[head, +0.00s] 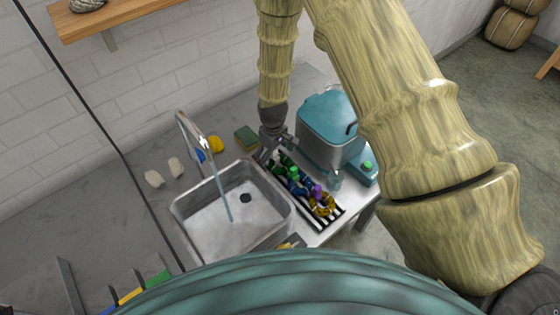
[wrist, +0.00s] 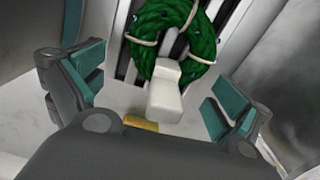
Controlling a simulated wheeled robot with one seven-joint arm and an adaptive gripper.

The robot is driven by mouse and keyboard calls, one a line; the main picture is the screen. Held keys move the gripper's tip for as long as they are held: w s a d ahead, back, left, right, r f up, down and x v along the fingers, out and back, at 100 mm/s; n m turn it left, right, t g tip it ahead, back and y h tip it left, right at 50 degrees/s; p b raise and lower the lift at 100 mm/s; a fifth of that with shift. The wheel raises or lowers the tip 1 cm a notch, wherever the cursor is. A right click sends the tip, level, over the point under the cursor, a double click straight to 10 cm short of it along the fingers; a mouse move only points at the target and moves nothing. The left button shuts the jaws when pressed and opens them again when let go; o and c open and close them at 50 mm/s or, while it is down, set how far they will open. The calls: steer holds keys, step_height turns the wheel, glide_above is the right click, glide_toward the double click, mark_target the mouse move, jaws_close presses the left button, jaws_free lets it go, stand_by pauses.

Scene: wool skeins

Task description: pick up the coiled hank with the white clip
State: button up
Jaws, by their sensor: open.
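The green coiled hank (wrist: 150,40) lies on a black-and-white striped rack at the top of the wrist view, with pale ties around it. A white clip (wrist: 165,98) sits at its near side, between my fingers in the picture. My gripper (wrist: 152,80) is open, its teal pads to either side of the clip, with nothing held. In the head view my gripper (head: 266,154) points down at the far end of the striped rack (head: 329,222). The green hank (head: 284,161) shows there only in part beside it.
A blue hank (head: 299,187) with a green clip and a yellow hank (head: 324,207) with a purple clip lie along the rack. The sink (head: 225,220) with running tap is left of it. A teal-lidded pot (head: 327,125) stands close on the right.

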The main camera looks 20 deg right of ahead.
steer(key=shift+s+r, duration=0.25)
steer(key=shift+s, duration=0.05)
steer(key=shift+w+f, duration=0.15)
steer(key=shift+w, duration=0.05)
steer(key=c, duration=0.9)
steer(key=shift+s, duration=0.15)
steer(key=shift+c, duration=0.4)
